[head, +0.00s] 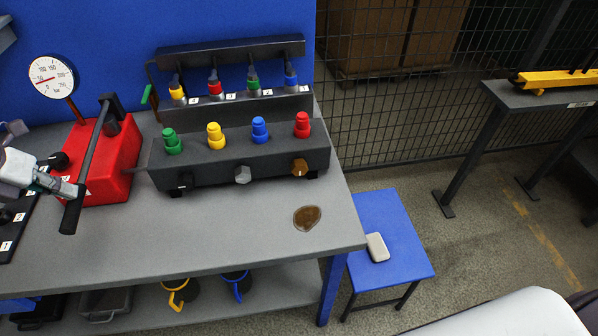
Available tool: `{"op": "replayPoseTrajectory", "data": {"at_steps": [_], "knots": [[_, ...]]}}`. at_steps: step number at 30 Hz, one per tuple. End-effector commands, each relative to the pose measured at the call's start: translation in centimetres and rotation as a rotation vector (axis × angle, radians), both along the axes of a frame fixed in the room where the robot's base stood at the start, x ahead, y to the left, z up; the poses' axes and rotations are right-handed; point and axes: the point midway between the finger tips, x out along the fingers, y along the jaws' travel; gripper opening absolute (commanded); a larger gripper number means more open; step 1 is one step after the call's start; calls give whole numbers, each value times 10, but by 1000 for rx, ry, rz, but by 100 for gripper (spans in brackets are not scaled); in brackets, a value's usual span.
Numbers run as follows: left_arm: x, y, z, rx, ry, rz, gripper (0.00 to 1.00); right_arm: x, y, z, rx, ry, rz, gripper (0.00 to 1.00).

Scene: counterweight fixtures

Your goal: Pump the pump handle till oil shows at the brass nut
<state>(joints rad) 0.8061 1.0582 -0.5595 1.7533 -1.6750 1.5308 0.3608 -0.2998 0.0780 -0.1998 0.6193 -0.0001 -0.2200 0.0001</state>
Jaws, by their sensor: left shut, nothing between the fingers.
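The red pump (112,170) stands on the grey bench at the left. Its black pump handle (92,150) slants down toward the front and ends in a thick grip (72,212). My left gripper (80,191) is shut and empty, with its fingertips at the handle near the grip; whether they touch it I cannot tell. The brass nut (299,167) sits at the right end of the dark manifold's (215,172) front face and looks brown and wet. A brown, oily puddle (307,217) lies on the bench below it. My right gripper is not in view.
A dial gauge (52,77) rises behind the pump, its needle near the low end. The manifold carries several coloured caps and a grey nut (243,175). A blue stool (392,240) with a pale block (377,247) stands right of the bench. The bench front is mostly clear.

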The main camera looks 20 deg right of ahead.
Motion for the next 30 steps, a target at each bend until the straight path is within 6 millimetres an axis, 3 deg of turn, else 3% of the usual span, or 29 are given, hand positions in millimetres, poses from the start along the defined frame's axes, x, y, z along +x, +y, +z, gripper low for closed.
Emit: {"op": "replayPoseTrajectory", "data": {"at_steps": [15, 18, 30], "knots": [[0, 0, 120, 1, -2, 1, 0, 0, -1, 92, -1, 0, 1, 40], [0, 0, 127, 1, 0, 1, 0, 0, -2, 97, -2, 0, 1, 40], [0, 0, 123, 0, -1, 0, 0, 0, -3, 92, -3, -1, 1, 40]]}}
